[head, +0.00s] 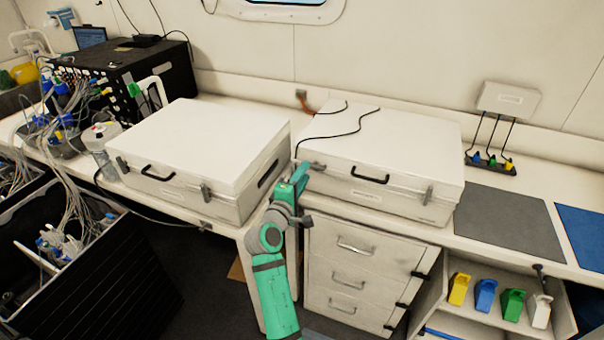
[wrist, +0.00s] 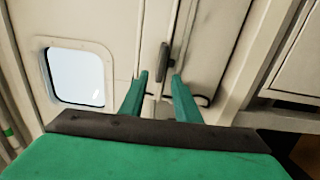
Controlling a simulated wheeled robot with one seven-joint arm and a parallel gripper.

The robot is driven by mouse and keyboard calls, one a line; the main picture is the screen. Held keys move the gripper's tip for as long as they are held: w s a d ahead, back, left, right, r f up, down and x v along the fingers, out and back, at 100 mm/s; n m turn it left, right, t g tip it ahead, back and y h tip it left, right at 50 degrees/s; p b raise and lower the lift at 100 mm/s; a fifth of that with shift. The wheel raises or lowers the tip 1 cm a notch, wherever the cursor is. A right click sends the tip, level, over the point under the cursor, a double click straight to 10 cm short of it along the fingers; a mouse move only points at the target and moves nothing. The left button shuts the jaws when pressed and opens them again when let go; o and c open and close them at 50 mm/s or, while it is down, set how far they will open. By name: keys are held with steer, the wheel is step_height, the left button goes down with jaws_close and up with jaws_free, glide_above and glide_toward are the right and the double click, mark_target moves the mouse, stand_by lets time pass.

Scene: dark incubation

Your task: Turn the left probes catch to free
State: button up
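Two white lidded cases stand on the bench, the left case (head: 215,135) and the right case (head: 400,150); their front labels are too small to read. My gripper (head: 302,175) is at the front left corner of the right case, by that case's left catch (head: 318,166). In the wrist view, the two green fingers of my gripper (wrist: 160,76) are apart. A dark upright catch lever (wrist: 163,58) shows at the gap between the fingertips; I cannot tell whether they touch it. The right case's other catch (head: 428,195) is at its front right.
A drawer unit (head: 350,265) is below the right case. The left case's right side is close to my arm. Black cables (head: 340,135) lie over the right case's lid. A grey mat (head: 510,225) lies on the bench to the right. Coloured scoops (head: 486,295) sit in an open lower shelf.

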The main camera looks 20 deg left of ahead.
steer(key=s, duration=0.9)
steer(key=shift+s, duration=0.35)
steer(key=shift+w+a, duration=0.1)
steer(key=shift+w, duration=0.05)
